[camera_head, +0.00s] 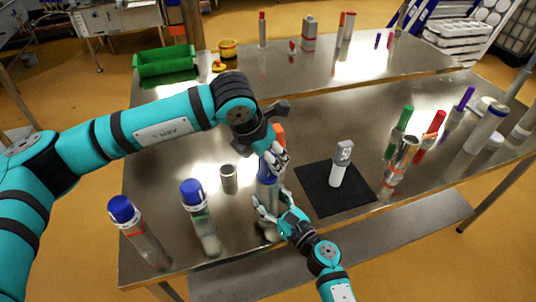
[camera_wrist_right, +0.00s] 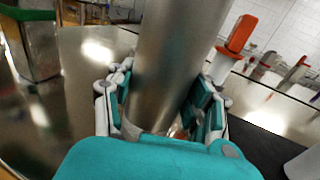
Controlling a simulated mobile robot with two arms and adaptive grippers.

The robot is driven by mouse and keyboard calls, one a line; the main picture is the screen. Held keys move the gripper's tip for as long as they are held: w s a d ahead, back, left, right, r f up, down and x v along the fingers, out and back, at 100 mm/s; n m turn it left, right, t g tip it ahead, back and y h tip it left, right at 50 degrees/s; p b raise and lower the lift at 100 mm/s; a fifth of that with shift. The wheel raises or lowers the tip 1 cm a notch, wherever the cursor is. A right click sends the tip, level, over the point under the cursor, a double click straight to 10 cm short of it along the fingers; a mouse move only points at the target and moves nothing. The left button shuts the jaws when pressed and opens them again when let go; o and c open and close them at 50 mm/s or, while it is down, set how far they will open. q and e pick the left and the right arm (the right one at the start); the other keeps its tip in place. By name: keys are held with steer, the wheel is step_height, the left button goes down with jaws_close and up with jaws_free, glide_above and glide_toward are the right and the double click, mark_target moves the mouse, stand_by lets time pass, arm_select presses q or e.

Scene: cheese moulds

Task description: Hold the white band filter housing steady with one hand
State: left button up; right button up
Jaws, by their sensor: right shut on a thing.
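A steel cylindrical housing with a blue top (camera_head: 266,178) stands upright near the table's front middle. My right gripper (camera_head: 268,205) is shut around its lower body. The right wrist view shows the bare steel cylinder (camera_wrist_right: 172,70) between my right fingers (camera_wrist_right: 165,112). My left gripper (camera_head: 274,158) is at the top of the same housing; its fingers overlap the blue part, and I cannot tell whether they grip it. The grippers hide much of this housing, so its band colour is unclear.
A small open steel cup (camera_head: 229,180) stands left of the held housing. A black mat (camera_head: 318,198) with a grey-topped white piece (camera_head: 339,165) lies to the right. An orange-topped piece (camera_wrist_right: 238,38) stands behind the held housing. Green-, red- and purple-topped cylinders (camera_head: 400,130) crowd the right side.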

arm_select(q)
steer(key=v, duration=1.2)
stand_by(0.5)
arm_select(e)
steer(key=o, duration=1.5)
